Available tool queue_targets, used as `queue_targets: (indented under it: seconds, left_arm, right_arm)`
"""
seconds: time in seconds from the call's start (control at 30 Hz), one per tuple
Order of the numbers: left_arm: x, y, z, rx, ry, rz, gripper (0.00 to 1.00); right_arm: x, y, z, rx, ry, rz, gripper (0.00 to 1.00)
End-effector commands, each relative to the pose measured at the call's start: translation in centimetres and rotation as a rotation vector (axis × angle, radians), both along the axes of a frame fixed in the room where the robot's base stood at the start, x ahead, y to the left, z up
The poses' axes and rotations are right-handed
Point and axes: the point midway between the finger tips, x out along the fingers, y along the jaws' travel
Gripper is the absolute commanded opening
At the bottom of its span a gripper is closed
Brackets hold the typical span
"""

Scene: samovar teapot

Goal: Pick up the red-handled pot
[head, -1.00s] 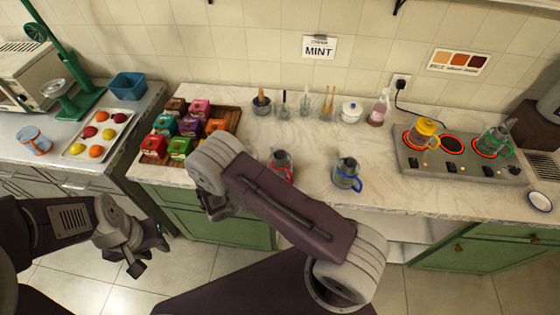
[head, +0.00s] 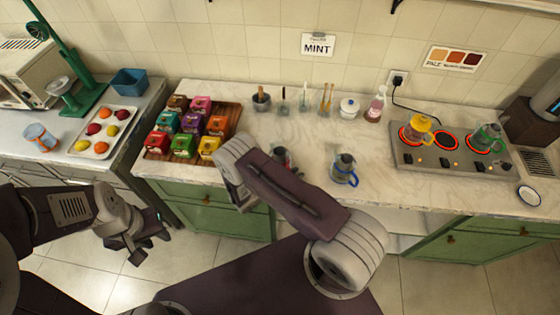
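The red-handled pot (head: 281,155) stands upright on the marble counter, left of a blue-handled glass pot (head: 344,170). My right arm crosses in front of it and covers most of it; only its upper part and a bit of red show. My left gripper (head: 151,247) hangs over the floor in front of the cabinets, open and empty, well away from the pot.
A yellow-handled pot (head: 417,131) and a green-handled pot (head: 487,137) stand on the stove (head: 440,160). A wooden tray (head: 232,112) of colored boxes is at left. Jars and utensils line the back; a white bowl (head: 528,196) is at right.

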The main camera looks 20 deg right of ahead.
Motion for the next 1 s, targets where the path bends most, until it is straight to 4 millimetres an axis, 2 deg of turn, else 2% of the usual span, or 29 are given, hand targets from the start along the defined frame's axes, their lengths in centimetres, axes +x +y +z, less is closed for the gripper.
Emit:
queue_targets:
  seconds: [0.23,0.3,0.33,1.0]
  left_arm:
    - [-0.01,0.0,0.01,0.0,0.0,0.0,0.32]
    - [-0.01,0.0,0.01,0.0,0.0,0.0,0.32]
    - [-0.01,0.0,0.01,0.0,0.0,0.0,0.32]
    - [-0.01,0.0,0.0,0.0,0.0,0.0,0.32]
  right_arm:
    - [0.11,-0.3,-0.21,0.001,0.0,0.001,0.21]
    - [0.1,-0.29,-0.2,0.001,0.0,0.001,0.01]
    - [0.1,-0.29,-0.2,0.001,0.0,0.001,0.0]
    - [0.06,-0.26,-0.26,0.001,0.002,0.001,0.0]
